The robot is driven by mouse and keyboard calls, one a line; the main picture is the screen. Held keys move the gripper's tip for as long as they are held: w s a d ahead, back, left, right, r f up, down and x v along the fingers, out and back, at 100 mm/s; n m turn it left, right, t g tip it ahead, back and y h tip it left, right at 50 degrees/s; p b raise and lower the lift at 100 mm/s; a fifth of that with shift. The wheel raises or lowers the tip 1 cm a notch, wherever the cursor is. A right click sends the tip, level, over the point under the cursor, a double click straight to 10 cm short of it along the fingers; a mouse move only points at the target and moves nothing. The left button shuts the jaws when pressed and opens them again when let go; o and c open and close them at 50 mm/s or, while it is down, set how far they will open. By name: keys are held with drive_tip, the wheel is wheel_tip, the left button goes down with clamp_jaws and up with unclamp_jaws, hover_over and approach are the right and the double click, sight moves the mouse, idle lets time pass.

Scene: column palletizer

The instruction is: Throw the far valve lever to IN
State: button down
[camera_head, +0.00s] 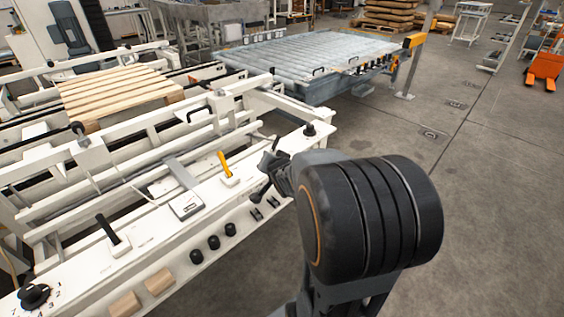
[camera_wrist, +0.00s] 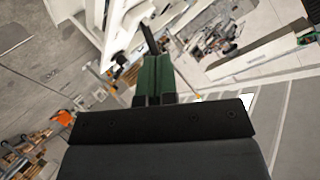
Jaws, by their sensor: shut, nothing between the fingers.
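A white machine panel (camera_head: 150,238) carries a yellow lever (camera_head: 223,162), a grey plate with a lever (camera_head: 187,203) and a black-handled lever (camera_head: 108,230). Two small black fittings (camera_head: 256,213) sit on its front face near the right end. I cannot tell which of these is the far valve lever, nor read any IN mark. My gripper (camera_head: 264,176) is by the panel's right end, right of the yellow lever and apart from it; its fingers are partly hidden by my arm. In the wrist view my gripper (camera_wrist: 153,68) is shut with green fingers and holds nothing.
A rotary knob (camera_head: 35,296) is at lower left. A wooden pallet (camera_head: 115,92) lies behind. A roller conveyor (camera_head: 310,55) stands farther back.

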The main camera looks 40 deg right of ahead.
sight(278, 141)
drive_tip(key=s+d+f+m+t+y+b, duration=0.3)
drive_tip(key=s+d+f+m+t+b, duration=0.1)
drive_tip(key=d+f+m+t+b, duration=0.4)
drive_tip(key=d+f+t+b, duration=0.1)
drive_tip(key=t, duration=0.1)
drive_tip(key=shift+d+f+m+t+b, duration=0.2)
drive_tip(key=shift+m+t+b, duration=0.1)
drive_tip(key=shift+m+t, duration=0.1)
drive_tip(key=b+x, duration=0.3)
drive_tip(key=x, duration=1.1)
drive_tip(key=shift+r, duration=0.1)
